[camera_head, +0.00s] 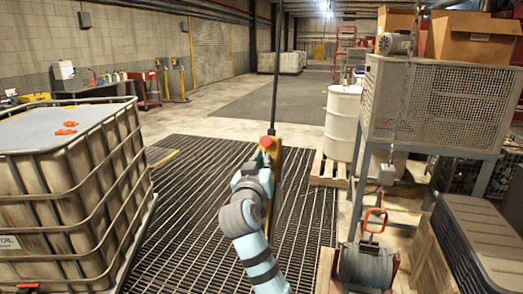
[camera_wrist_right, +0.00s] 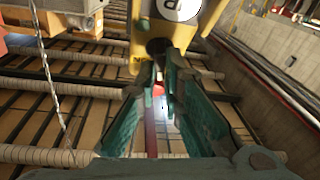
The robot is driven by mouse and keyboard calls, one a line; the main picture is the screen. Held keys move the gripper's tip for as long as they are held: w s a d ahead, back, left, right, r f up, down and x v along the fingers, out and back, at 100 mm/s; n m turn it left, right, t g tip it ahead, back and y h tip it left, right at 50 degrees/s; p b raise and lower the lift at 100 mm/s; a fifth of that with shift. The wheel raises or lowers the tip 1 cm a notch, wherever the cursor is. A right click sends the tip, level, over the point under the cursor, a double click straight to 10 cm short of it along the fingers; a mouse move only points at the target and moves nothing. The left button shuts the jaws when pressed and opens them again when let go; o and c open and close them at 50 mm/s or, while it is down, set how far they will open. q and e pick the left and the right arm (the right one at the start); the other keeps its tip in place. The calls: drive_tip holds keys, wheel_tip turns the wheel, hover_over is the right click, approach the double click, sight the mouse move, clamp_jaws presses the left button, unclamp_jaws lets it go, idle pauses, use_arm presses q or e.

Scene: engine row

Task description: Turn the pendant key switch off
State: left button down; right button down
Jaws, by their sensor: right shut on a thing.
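The yellow pendant (camera_head: 275,165) hangs on a dark vertical cable over the floor grating, with a red button (camera_head: 267,142) on its upper part. My right arm partly covers it in the head view. In the right wrist view the pendant's yellow body (camera_wrist_right: 199,18) is at the top, with a round white label and a dark key switch (camera_wrist_right: 158,46) on its lower edge. My right gripper (camera_wrist_right: 161,66) has its teal fingertips close together at the switch, shut on its key. The key is mostly hidden between the fingers, and its angle cannot be read. My left gripper is not in view.
A caged liquid tank (camera_head: 75,190) stands at the left. At the right are a white drum (camera_head: 342,122) on a pallet, a mesh-sided machine (camera_head: 435,103) and a cable reel (camera_head: 366,265). The grating (camera_head: 190,245) around the pendant is clear.

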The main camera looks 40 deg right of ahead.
drive_tip(key=n+p, duration=0.1)
drive_tip(key=n+y+p, duration=0.1)
drive_tip(key=p, duration=0.1)
drive_tip(key=shift+s+d+r+n+t, duration=0.1)
drive_tip(key=shift+r+n+t, duration=0.2)
drive_tip(key=shift+n+t, duration=0.1)
drive_tip(key=shift+f+n+t+y+p, duration=0.25)
drive_tip(key=shift+n+y+p, duration=0.35)
drive_tip(key=shift+n+p, duration=0.35)
drive_tip(key=c, duration=1.7)
unclamp_jaws()
drive_tip(key=v, duration=1.2)
drive_tip(key=shift+s, duration=0.1)
